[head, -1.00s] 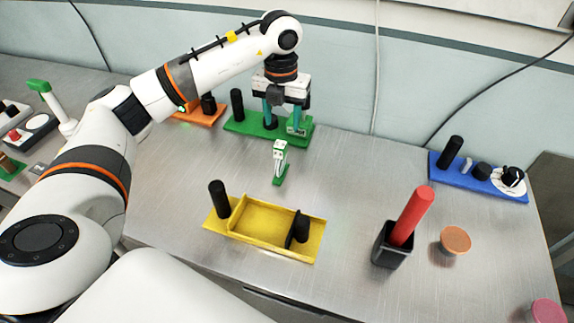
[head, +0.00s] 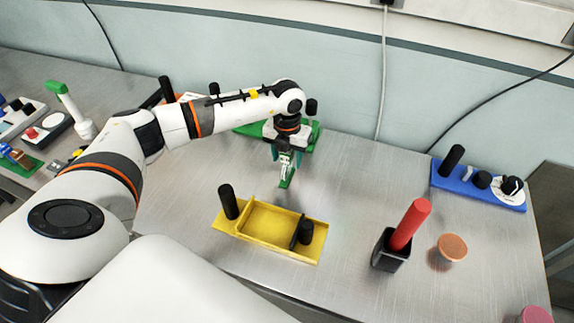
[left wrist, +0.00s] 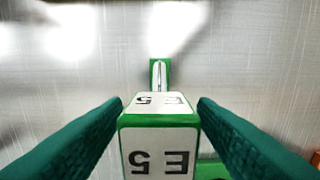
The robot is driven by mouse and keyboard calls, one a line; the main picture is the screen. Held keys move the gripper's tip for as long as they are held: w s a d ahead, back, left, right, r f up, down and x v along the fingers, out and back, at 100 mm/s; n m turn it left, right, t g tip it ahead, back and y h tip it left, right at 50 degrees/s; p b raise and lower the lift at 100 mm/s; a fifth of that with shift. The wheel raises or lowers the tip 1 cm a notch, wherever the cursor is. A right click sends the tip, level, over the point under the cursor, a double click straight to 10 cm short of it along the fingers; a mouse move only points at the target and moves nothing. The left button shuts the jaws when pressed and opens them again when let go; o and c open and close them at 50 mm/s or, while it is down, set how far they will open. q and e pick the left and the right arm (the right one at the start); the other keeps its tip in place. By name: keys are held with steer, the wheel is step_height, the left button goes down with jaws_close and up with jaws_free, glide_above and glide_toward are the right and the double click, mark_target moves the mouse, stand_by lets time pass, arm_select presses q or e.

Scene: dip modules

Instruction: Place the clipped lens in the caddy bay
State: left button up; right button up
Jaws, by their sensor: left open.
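A small upright green-and-white piece marked E5 (head: 285,171), which may be the clipped lens, stands on the bench on a green foot. In the left wrist view its marked block (left wrist: 159,150) lies between the fingers, with a narrow green part beyond it. My left gripper (head: 286,160) is open and comes down over this piece, one finger on each side. I cannot tell whether the fingers touch it. The yellow tray (head: 268,222), which looks like the caddy, sits nearer me with an empty bay between black posts. My right gripper is not in view.
A green base (head: 313,133) stands behind the left gripper. A black cup (head: 389,252) with a red rod, an orange disc (head: 452,247) and a blue rack (head: 473,190) are to the right. Bench between the E5 piece and the tray is clear.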

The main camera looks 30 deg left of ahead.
arm_select(q)
jaws_close()
stand_by(0.3)
